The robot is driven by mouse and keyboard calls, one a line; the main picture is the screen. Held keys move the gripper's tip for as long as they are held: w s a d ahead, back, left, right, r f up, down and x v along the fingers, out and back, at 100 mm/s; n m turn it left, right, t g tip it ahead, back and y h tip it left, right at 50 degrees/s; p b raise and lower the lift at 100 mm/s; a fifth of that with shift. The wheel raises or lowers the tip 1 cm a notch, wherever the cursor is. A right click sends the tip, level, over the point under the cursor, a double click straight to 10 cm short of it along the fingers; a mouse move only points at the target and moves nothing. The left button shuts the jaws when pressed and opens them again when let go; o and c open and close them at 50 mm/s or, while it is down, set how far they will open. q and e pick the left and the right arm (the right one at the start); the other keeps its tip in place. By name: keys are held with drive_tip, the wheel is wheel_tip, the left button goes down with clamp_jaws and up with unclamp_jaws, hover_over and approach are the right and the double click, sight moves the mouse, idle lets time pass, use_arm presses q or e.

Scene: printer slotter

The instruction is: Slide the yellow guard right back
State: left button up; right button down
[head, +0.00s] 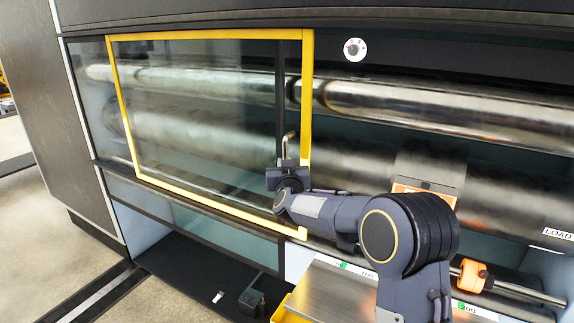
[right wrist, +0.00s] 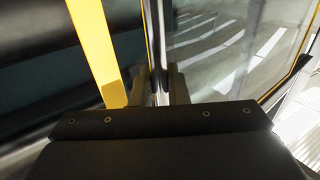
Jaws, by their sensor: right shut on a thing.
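The yellow guard (head: 307,90) is a clear panel in a yellow frame. It covers the left part of the machine opening in the head view, and the right part of the opening is uncovered. My right gripper (head: 286,164) is at the guard's right edge, shut on its upright metal handle (head: 290,141). In the right wrist view the handle (right wrist: 160,50) stands between the dark fingers, beside a yellow frame bar (right wrist: 97,50). My own wrist hides the lower end of the handle. My left gripper is in neither view.
Shiny rollers (head: 450,108) run across the opening behind the guard. A round dial (head: 355,49) is above the opening. An orange clamp (head: 472,275) sits on a rod at lower right, near a LOAD label (head: 557,234). Open floor (head: 35,215) lies at left.

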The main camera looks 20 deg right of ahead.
drive_tip(key=c, duration=1.5)
unclamp_jaws()
drive_tip(key=b+v, duration=0.2)
drive_tip(key=v, duration=0.5)
drive_tip(key=shift+s, duration=0.4)
drive_tip(key=shift+s+a, duration=0.1)
